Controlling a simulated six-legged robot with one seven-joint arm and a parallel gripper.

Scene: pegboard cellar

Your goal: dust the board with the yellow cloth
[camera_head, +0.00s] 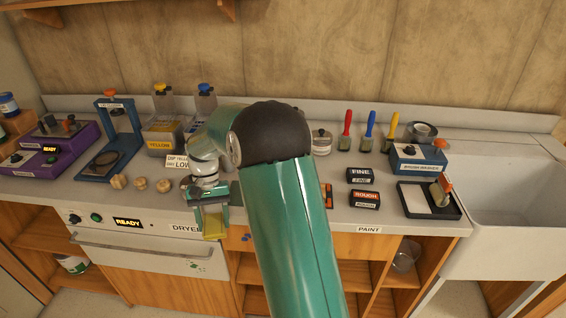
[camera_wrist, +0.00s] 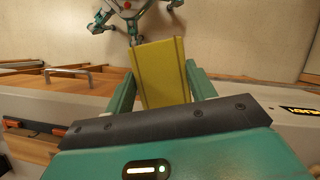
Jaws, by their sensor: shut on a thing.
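My gripper (camera_head: 211,212) is shut on the yellow cloth (camera_head: 213,228), over the front edge of the counter above the dryer. In the wrist view the cloth (camera_wrist: 160,72) is a flat, stiff-looking yellow piece between the two green fingers, jutting past their tips. A wooden surface (camera_wrist: 30,147) with orange-tipped dark parts lies at the lower left of the wrist view; it may be the board, but I cannot tell for sure. In the head view my arm covers the middle of the counter, and no board shows clearly there.
Left on the counter are a purple unit (camera_head: 62,143), a blue stand (camera_head: 120,135) and several small wooden knobs (camera_head: 140,183). Right are FINE (camera_head: 360,175) and ROUGH (camera_head: 364,199) blocks, upright brushes (camera_head: 369,131), a blue brush washer (camera_head: 417,158), a black tray (camera_head: 447,212) and a sink (camera_head: 515,205).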

